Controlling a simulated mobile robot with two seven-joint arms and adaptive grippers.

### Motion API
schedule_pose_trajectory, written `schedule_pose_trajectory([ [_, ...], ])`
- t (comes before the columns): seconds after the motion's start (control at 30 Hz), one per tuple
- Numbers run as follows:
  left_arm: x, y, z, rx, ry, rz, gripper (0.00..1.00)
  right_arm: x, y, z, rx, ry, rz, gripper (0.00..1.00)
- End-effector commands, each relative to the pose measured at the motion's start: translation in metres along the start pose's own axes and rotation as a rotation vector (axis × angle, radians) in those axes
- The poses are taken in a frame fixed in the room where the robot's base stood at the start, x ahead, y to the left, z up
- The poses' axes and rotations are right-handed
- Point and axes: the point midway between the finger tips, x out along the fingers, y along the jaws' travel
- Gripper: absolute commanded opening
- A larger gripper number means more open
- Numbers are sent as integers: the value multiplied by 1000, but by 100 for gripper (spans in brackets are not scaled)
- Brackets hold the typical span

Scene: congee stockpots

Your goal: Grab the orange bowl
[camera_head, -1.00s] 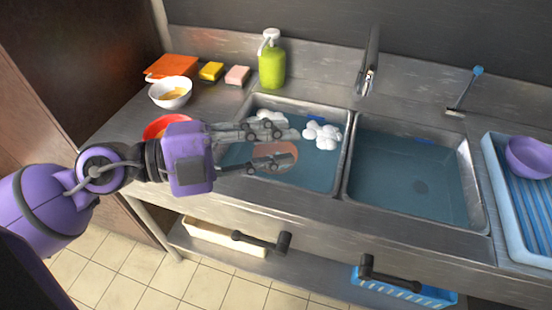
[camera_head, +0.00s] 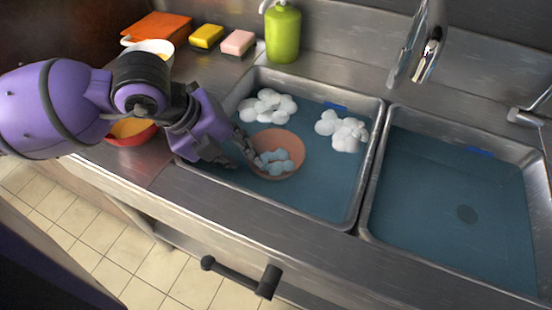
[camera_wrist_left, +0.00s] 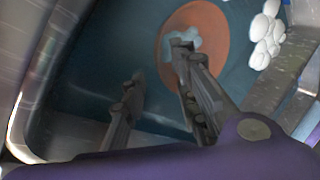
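The orange bowl (camera_head: 291,144) sits in the left sink's blue water, with pale blue suds inside it. It also shows at the top of the left wrist view (camera_wrist_left: 213,25). My left gripper (camera_head: 247,155) reaches down into the sink at the bowl's left side. In the left wrist view the two fingers (camera_wrist_left: 160,62) are spread apart with nothing between them. One finger overlaps the bowl and its suds in that view; the other is over water beside it. I cannot tell whether a finger touches the bowl. My right gripper is not in view.
White foam (camera_head: 267,104) floats behind the bowl, and more foam (camera_head: 343,131) at right. The sink divider (camera_head: 368,165) and front rim bound the space. A red bowl (camera_head: 133,138) and white bowl (camera_head: 152,46) stand on the left counter; a green soap bottle (camera_head: 283,35) stands behind.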

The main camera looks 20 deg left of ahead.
Motion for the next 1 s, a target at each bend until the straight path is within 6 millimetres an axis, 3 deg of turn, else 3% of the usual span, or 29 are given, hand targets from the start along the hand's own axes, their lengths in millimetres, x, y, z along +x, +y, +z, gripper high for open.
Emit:
schedule_pose_trajectory([
  [0.3,43,-2,1,0,1,-1,27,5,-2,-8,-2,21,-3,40],
  [0.6,47,-1,1,1,1,0,27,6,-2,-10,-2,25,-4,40],
  [0.8,47,-1,1,1,1,0,1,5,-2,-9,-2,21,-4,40],
  [1.0,47,-1,1,1,1,0,0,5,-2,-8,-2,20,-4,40],
])
